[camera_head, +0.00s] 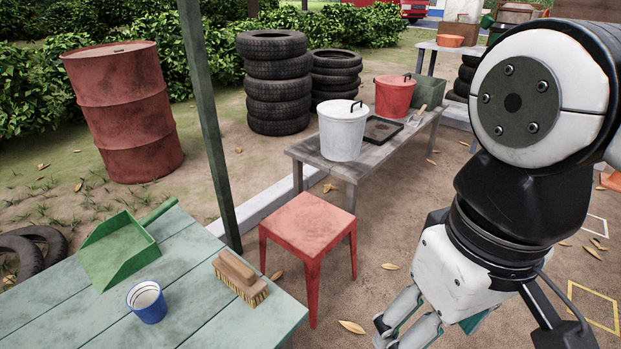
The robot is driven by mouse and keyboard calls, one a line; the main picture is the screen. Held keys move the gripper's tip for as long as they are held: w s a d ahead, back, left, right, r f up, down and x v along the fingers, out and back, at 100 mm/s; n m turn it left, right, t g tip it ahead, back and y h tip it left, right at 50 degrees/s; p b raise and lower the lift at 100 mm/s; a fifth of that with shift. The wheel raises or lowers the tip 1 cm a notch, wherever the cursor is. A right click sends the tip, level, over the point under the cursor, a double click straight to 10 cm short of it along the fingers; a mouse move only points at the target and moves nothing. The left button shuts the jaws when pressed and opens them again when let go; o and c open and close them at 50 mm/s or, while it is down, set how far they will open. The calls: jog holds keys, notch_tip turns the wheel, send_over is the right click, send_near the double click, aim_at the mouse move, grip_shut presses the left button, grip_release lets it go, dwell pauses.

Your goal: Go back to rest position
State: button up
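My arm fills the right side of the head view, with white and black links. My gripper (405,330) hangs at the bottom edge, right of the red stool (308,223). Its grey fingers point down and left, and part of them is cut off by the frame. I cannot tell whether they are open or shut. A small teal patch (476,321) shows beside the gripper; I cannot tell what it belongs to.
A green table (190,257) at lower left holds a green dustpan (118,250), a blue cup (147,302) and a brush (240,278). A green post (207,120) stands behind it. A grey bench (372,160) holds a white bucket (342,133) and red bucket (394,97).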

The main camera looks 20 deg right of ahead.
dwell(0.8)
notch_tip(320, 180, up, 29)
jog(key=t+p, duration=0.3)
jog(key=p, duration=2.4)
jog(key=shift+d+t, duration=0.35)
jog(key=shift+t, duration=0.05)
jog(key=shift+f, duration=0.1)
